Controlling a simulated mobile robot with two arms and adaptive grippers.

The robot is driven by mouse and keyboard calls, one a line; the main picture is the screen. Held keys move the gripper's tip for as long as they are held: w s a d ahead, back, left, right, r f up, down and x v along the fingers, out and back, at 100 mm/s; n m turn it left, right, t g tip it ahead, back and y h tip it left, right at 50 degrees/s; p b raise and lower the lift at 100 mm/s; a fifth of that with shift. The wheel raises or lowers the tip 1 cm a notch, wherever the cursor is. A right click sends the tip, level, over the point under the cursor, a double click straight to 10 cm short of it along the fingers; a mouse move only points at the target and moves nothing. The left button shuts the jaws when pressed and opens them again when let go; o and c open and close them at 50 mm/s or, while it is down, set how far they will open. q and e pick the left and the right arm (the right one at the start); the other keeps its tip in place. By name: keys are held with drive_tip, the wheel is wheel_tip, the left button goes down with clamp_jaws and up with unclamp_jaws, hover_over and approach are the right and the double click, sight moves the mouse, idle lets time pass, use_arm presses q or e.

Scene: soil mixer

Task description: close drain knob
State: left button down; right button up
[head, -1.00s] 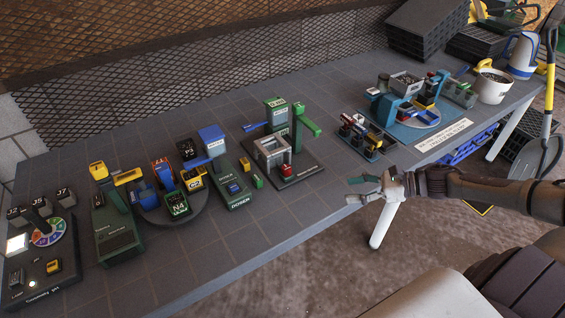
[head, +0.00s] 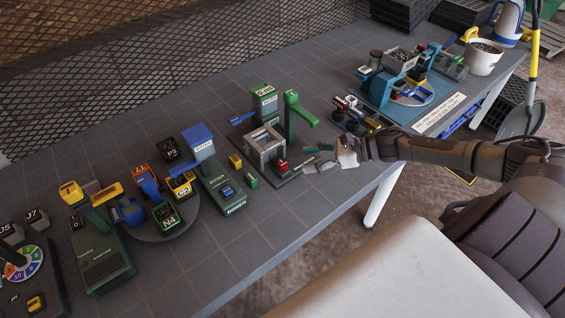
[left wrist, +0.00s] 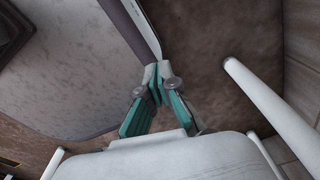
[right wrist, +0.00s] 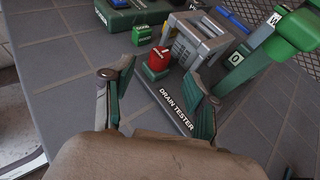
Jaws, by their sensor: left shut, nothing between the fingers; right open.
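The drain tester (head: 287,182) is a dark base on the table with a grey frame and a green post. Its red knob (head: 282,165) stands at the base's front corner; the right wrist view shows this knob (right wrist: 159,61) beside the "DRAIN TESTER" label. My right gripper (head: 308,157) is open just right of the knob in the head view. In the right wrist view the open fingers (right wrist: 150,82) spread with the knob beyond and between their tips, apart from it. My left gripper (left wrist: 158,78) is shut and empty, away from the table's devices.
A green doser (head: 222,186) with a blue top stands left of the tester, with a small green block (head: 252,181) between them. A blue mixer station (head: 378,92) stands at the right. The front table strip (head: 262,235) is clear.

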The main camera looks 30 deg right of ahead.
sight(285, 163)
drive_tip(key=p+x, duration=0.1)
drive_tip(key=x, duration=0.6)
drive_tip(key=shift+w+a, duration=0.15)
drive_tip(key=shift+w, duration=0.05)
drive_tip(key=shift+w+a+f, duration=0.25)
drive_tip(key=shift+a+f, duration=0.05)
clamp_jaws()
use_arm(q)
drive_tip(key=shift+w+r, duration=0.75)
drive_tip(key=shift+w, duration=0.05)
